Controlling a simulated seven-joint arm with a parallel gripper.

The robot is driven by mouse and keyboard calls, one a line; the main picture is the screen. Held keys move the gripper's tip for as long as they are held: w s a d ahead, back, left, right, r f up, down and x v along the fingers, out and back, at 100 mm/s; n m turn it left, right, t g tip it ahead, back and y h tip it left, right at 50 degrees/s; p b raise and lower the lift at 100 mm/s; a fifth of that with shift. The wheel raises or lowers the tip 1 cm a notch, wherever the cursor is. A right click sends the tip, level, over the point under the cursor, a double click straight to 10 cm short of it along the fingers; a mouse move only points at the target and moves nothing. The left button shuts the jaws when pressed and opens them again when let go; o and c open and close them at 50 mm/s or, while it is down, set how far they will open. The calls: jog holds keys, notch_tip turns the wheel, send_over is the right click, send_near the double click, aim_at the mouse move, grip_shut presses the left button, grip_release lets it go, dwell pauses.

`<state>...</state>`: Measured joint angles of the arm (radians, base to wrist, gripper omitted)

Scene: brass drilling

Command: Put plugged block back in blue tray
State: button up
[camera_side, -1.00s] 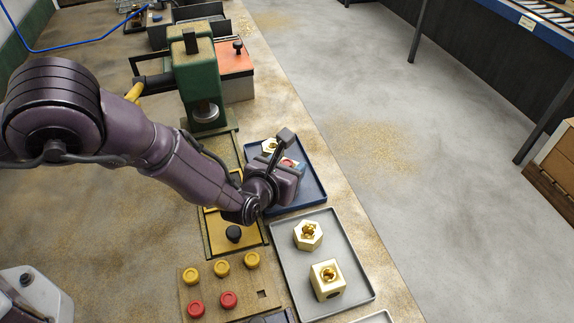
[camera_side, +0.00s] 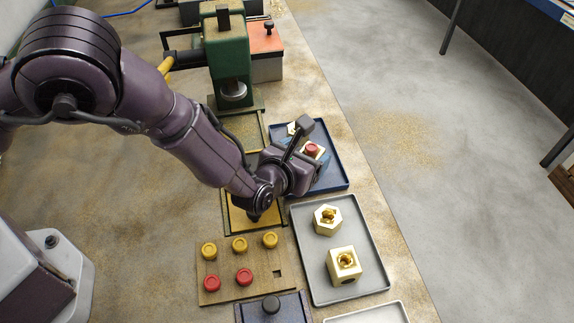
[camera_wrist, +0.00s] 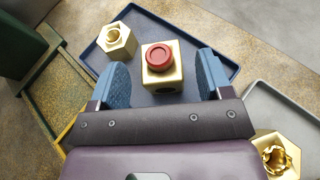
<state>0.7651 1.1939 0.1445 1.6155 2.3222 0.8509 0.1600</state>
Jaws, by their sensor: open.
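The plugged block is a brass cube (camera_wrist: 161,84) with a red plug (camera_wrist: 158,57) in its top. It sits upright in the blue tray (camera_wrist: 199,46), near the hexagonal brass block. In the side view, the red plug (camera_side: 312,150) and the top of the block show just beyond my gripper, which hides the lower part. The blue tray (camera_side: 338,178) is partly covered by my arm. My gripper (camera_wrist: 163,75) is open, with one blue finger on each side of the block in the wrist view. Gaps show between block and fingers.
A hexagonal brass block (camera_wrist: 117,41) stands in the blue tray to the left. The grey tray (camera_side: 374,271) holds a hexagonal block (camera_side: 327,220) and a cube (camera_side: 344,265). A plug board (camera_side: 219,292) and a green drill press (camera_side: 229,65) are nearby.

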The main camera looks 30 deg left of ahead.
jog(key=v, duration=0.9)
jog(key=shift+s, duration=0.1)
jog(key=w+a+r+n+y, duration=0.2)
jog(key=a+r+n+y, duration=0.1)
jog(key=a+r+n, duration=0.3)
jog(key=w+a+r+n+y, duration=0.25)
jog(key=r+n, duration=0.25)
jog(key=r, duration=0.3)
jog(key=s+a+r+n+g+y, duration=0.2)
jog(key=s+a+r+n+g, duration=0.2)
jog(key=a+r+n, duration=0.6)
jog(key=s+a+r+n+g, duration=0.2)
jog(key=s+a+n+g, duration=0.2)
jog(key=s+a+n, duration=0.5)
jog(key=s+d+r+n+h, duration=0.1)
jog(key=s+n+h, duration=0.4)
jog(key=s, duration=0.6)
jog(key=shift+s+d+r+n+h, duration=0.3)
jog(key=shift+s+d+h, duration=0.15)
jog(key=shift+h, duration=0.6)
